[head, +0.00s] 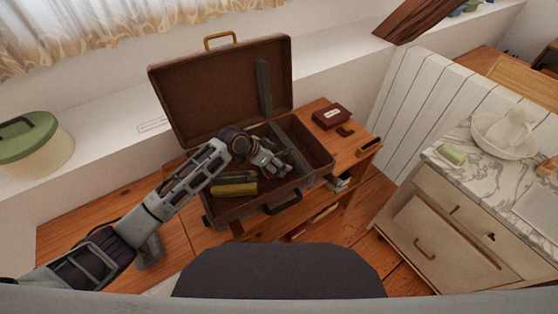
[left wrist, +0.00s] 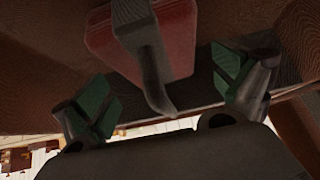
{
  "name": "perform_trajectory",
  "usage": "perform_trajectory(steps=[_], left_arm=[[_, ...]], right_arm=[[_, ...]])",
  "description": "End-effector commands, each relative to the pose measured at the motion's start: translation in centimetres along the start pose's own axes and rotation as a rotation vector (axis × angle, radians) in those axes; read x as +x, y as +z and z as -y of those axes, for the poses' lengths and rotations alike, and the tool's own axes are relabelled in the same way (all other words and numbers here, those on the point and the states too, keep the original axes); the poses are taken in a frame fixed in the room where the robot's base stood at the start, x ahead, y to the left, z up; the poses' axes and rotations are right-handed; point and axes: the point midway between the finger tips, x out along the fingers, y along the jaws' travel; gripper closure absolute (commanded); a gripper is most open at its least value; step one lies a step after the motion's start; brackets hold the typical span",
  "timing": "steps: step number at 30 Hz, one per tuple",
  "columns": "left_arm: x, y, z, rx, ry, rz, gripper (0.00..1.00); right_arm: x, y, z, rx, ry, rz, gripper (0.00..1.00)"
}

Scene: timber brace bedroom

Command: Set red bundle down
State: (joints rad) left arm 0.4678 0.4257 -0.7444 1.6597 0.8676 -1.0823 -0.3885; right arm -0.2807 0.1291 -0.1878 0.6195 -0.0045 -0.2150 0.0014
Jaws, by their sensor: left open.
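The red bundle (left wrist: 180,35) shows in the left wrist view, inside the brown case, with a grey strap-like piece (left wrist: 146,50) in front of it. My left gripper (left wrist: 165,92) is open, its green-padded fingers spread wide on either side below the bundle. No finger visibly presses on the bundle. In the head view my left gripper (head: 268,160) reaches down into the right part of the open suitcase (head: 243,211). The red bundle cannot be made out there. My right gripper is not in view.
A mustard-yellow bundle (head: 235,184) lies in the case's left part. The raised lid (head: 215,95) stands behind the arm. A dark red box (head: 331,116) sits on the wooden bench right of the case. A marble-topped cabinet (head: 480,165) stands farther right.

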Motion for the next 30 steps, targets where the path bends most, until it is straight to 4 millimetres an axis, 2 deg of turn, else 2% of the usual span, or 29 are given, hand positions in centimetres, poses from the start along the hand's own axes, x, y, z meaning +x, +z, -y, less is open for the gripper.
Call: perform_trajectory(steps=[21, 30], left_arm=[[-9.1, 0.0, 0.1, 0.0, -0.001, 0.0, 0.03], [-10.3, 0.0, 0.0, 0.0, 0.0, 0.001, 0.03]], right_arm=[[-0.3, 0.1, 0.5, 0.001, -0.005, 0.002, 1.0], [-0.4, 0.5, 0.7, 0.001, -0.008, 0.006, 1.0]])
